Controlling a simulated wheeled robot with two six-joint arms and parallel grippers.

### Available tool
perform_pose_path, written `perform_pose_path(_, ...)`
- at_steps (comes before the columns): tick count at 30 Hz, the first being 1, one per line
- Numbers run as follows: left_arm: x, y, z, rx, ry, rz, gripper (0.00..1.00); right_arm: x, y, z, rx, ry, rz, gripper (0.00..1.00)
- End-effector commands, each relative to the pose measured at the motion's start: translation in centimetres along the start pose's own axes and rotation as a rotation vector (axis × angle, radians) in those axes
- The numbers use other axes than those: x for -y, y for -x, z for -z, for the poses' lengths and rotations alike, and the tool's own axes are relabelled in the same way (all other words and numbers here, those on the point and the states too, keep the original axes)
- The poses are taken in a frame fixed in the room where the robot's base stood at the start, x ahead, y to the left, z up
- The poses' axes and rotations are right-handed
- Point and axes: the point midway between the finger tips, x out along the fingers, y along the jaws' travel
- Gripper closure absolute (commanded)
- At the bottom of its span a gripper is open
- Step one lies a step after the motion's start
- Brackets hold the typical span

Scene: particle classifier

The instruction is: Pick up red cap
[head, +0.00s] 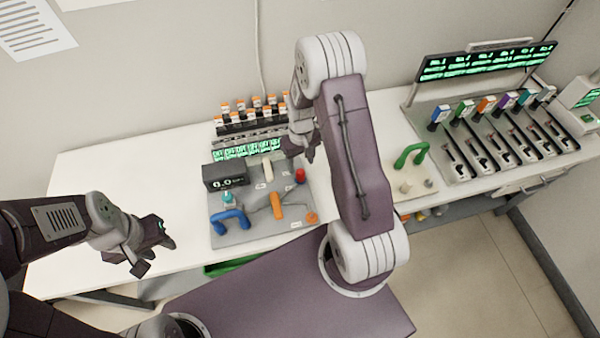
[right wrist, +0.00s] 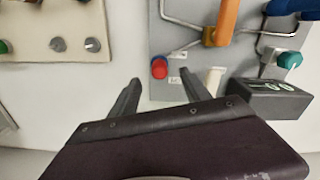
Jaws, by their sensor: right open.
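The red cap (head: 300,175) sits upright at the right edge of the grey panel (head: 241,236), beside the orange-handled lever. It also shows in the right wrist view (right wrist: 159,68), between and beyond the fingertips. My right gripper (head: 301,152) is close to the red cap, just behind it in the head view. In the right wrist view its two fingers (right wrist: 157,90) are spread apart with nothing between them. My left gripper (head: 156,258) hangs at the left, in front of the white table, away from the cap; its fingers look apart and empty.
Near the cap are an orange handle (head: 277,206), a white post (head: 267,169), a blue handle (head: 231,218) and a black display box (head: 225,175). Orange-capped bottles (head: 256,101) stand behind. A beige panel (head: 425,188) with a green handle (head: 411,154) lies to the right. The table's left part is clear.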

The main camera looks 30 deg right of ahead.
Motion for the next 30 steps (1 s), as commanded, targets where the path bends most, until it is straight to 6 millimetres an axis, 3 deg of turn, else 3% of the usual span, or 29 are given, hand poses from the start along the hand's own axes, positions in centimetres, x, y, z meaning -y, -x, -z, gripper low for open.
perform_pose_path(3,0.0,0.5,0.1,-0.001,0.000,0.000,0.64,0.0,-1.5,0.0,0.001,0.000,0.000,0.44)
perform_pose_path(9,0.0,0.7,0.1,-0.001,0.000,0.000,0.64,0.0,-2.4,0.1,0.000,0.000,0.000,0.44)
perform_pose_path(18,0.0,1.9,0.2,-0.001,0.000,0.000,0.64,-0.1,-6.9,0.1,0.000,0.000,0.000,0.44)
perform_pose_path(25,0.0,1.8,0.2,-0.001,0.000,0.000,0.64,-0.1,-7.1,0.2,-0.002,0.000,0.000,0.44)
perform_pose_path(30,0.0,1.8,0.2,0.000,0.000,0.000,0.64,-0.1,-7.1,0.2,-0.002,0.001,0.000,0.92)
